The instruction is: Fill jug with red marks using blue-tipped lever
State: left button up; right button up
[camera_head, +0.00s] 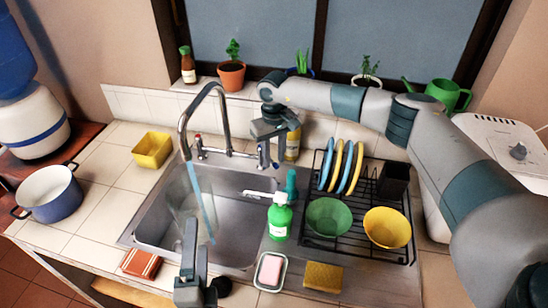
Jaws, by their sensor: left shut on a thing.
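A see-through jug (183,205) is held in the sink under the faucet spout; its red marks cannot be made out. My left gripper (190,238) comes up from the bottom edge and is shut on the jug's near side. A blue stream of water (203,200) runs from the faucet (183,135) down into the jug. The water level is unclear. The blue-tipped lever (262,156) stands right of the faucet. My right gripper (268,138) is just above and beside this lever, pointing down; its finger opening and any contact are unclear.
A red-tipped lever (198,142) stands left of the spout. A green soap bottle (279,218) stands at the sink's right edge, beside a dish rack (340,243) with bowls and plates. A yellow container (152,150) and a pot (50,194) are on the left. Potted plants line the sill.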

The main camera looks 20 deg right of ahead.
notch_tip(320, 180, up, 12)
jog(key=shift+f, duration=0.25)
dwell(0.5)
pick_arm(q)
jog(key=x, duration=0.9)
jog(key=shift+w+a, duration=0.25)
jog(key=shift+a, duration=0.05)
jog(key=shift+s, duration=0.1)
jog(key=shift+r, duration=0.15)
dwell(5.3)
